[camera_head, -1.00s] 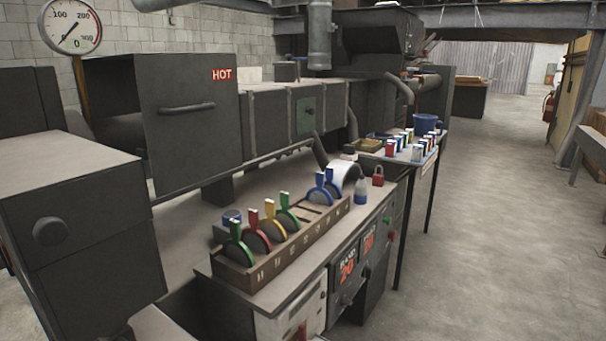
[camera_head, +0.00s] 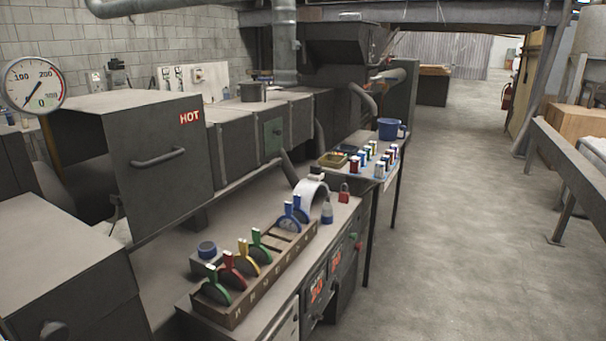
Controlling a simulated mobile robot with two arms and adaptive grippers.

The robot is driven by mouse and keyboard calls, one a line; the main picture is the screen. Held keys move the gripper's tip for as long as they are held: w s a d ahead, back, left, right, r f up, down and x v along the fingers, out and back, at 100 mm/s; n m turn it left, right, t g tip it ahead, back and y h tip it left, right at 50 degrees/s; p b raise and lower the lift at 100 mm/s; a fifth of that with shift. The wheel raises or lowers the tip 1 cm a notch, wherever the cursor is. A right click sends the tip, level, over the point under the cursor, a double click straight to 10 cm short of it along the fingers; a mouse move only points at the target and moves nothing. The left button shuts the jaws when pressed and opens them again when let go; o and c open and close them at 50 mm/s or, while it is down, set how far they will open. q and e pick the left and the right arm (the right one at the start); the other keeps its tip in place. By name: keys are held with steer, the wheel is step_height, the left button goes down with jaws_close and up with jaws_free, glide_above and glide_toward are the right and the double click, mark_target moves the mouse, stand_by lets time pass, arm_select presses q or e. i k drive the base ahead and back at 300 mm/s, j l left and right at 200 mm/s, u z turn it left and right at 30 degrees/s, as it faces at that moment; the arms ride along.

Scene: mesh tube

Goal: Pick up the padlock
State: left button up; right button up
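The red padlock (camera_head: 344,192) stands at the far right corner of the workbench (camera_head: 182,291), near its edge. It is small in the picture. A small blue and grey bottle-like item (camera_head: 327,213) stands just in front of it, to its left. A white curved band or ring (camera_head: 312,190) is behind and to the left of the padlock. Neither of my grippers shows in the view.
A wooden rack (camera_head: 262,282) with coloured disc-shaped tools lies along the bench. A side table with small boxes and a blue mug (camera_head: 388,129) stands beyond. A dark oven marked HOT (camera_head: 160,160) is at left. The floor (camera_head: 450,240) at right is open.

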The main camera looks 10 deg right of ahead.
mark_target(343, 196)
steer(key=u, duration=0.3)
steer(key=i+l+u, duration=0.2)
steer(key=l, duration=0.15)
steer(key=i+l+u, duration=0.2)
steer(key=l, duration=0.15)
steer(key=l+u, duration=0.2)
steer(key=l, duration=0.15)
steer(key=i+l+u, duration=0.2)
steer(key=l, duration=0.2)
steer(key=k, duration=0.05)
